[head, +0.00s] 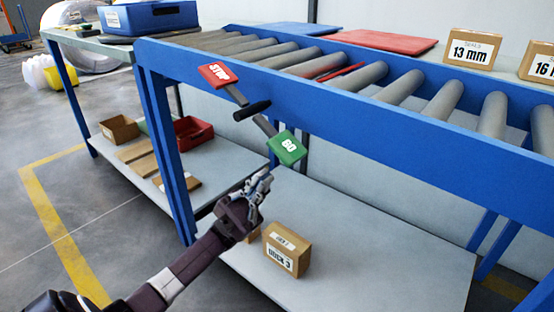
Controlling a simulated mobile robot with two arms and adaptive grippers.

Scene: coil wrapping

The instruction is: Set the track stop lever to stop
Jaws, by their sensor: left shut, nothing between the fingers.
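The track stop lever's black handle (252,110) sits at the side of the blue roller track (350,103), between two plates. A red plate marked STOP (217,75) is up and left of it. A green plate marked GO (287,148) is down and right of it. I cannot tell which setting the lever is in. My left gripper (264,182) is shut and empty, below the handle and just left of and below the GO plate in the picture. It appears apart from the lever. My right gripper is not in view.
Cartons marked 13 mm (470,48) and 16 (540,64) stand behind the rollers at right. A carton (287,250) stands on the lower shelf (370,270) near my left wrist. A blue leg (166,150) stands left of the lever. A red bin (193,135) sits on the left shelf.

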